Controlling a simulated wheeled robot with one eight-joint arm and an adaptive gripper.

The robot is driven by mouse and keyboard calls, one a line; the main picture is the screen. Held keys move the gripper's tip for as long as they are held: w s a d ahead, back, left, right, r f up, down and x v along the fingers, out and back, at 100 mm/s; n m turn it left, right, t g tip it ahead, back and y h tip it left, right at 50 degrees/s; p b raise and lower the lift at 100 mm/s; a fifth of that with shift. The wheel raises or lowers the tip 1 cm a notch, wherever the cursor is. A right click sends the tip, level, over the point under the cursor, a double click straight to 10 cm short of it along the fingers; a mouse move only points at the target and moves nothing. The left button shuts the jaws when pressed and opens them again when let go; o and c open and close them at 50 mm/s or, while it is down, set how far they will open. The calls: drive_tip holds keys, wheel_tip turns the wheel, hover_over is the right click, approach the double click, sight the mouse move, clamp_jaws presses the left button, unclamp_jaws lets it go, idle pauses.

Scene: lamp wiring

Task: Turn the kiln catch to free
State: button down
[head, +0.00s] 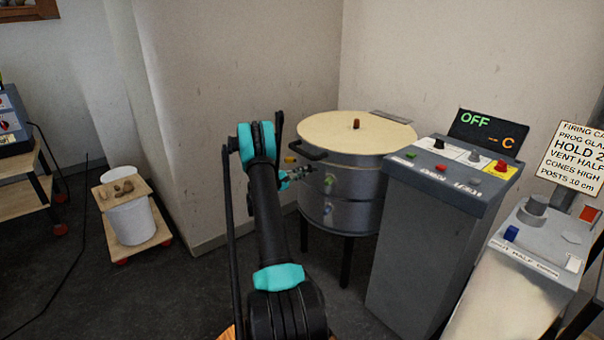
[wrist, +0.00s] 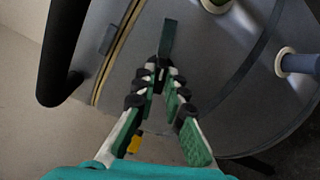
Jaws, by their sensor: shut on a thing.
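The kiln (head: 345,170) is a grey drum on legs with a cream lid (head: 340,130), which is down. My gripper (head: 300,174) is at the kiln's left side, just below the lid's black handle (head: 309,150). In the wrist view, my gripper (wrist: 161,68) is shut at the tips on the flat dark grey lever of the catch (wrist: 168,38). The lever points away from the fingertips, along the kiln wall. Its base is hidden by the fingers. The lid seam (wrist: 113,60) and black handle (wrist: 65,45) lie to its left.
A grey control pedestal (head: 425,225) with buttons and an OFF display (head: 487,130) stands right of the kiln. A second console (head: 530,240) and a sign (head: 572,157) are farther right. A white bucket (head: 130,220) on a wheeled board stands left. Floor between is clear.

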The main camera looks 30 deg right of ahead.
drive_tip(key=shift+f+m, duration=0.15)
drive_tip(key=shift+m, duration=1.85)
drive_tip(key=c, duration=1.6)
unclamp_jaws()
drive_tip(key=shift+a, duration=0.1)
drive_tip(key=a, duration=0.8)
drive_tip(key=s+a, duration=0.1)
drive_tip(key=a, duration=0.3)
